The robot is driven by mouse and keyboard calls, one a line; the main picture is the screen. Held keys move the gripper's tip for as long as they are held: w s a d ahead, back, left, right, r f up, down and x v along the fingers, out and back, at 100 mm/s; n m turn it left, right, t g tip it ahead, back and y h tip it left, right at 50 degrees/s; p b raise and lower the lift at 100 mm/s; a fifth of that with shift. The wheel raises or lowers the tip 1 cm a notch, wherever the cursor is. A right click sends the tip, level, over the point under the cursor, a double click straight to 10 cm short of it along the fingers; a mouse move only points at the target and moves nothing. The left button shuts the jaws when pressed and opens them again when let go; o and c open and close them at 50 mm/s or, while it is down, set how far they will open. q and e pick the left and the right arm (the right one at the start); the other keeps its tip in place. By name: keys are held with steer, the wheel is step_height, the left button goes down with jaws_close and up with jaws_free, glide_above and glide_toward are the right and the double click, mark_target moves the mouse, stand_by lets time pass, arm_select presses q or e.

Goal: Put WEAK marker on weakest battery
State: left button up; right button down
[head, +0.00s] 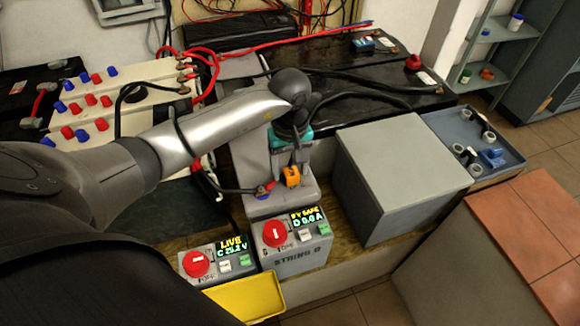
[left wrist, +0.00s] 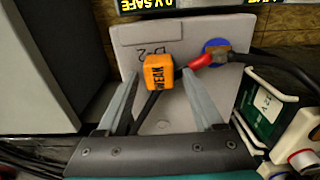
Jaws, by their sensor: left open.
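The orange WEAK marker (head: 291,176) is a small cube-like block. That battery (head: 283,202) stands behind the STRING D box in the head view. My left gripper (head: 289,163) points down over it. In the left wrist view its grey fingers (left wrist: 160,78) are spread either side of the marker, with visible gaps. The marker's underside is hidden. My right gripper is not in view.
The STRING D control box (head: 290,243) reads 0 V SAFE, 0.0 A. The string C box (head: 217,262) reads LIVE, 25.2 V. A grey case (head: 395,172) stands close on the right. A blue-grey tray (head: 440,122) holds small parts. Red and black cables cross the bench.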

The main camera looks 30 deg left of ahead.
mark_target(290, 168)
arm_select(q)
steer(key=shift+r, duration=0.1)
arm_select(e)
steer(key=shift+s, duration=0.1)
arm_select(q)
steer(key=shift+r, duration=0.2)
step_height(290, 168, up, 12)
steer(key=p, duration=0.3)
steer(key=shift+f+p, duration=0.2)
steer(key=shift+p, duration=0.15)
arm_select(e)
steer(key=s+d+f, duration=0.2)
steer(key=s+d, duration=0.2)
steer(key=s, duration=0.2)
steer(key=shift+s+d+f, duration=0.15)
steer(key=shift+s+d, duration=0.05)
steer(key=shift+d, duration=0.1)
arm_select(q)
steer(key=shift+r, duration=0.1)
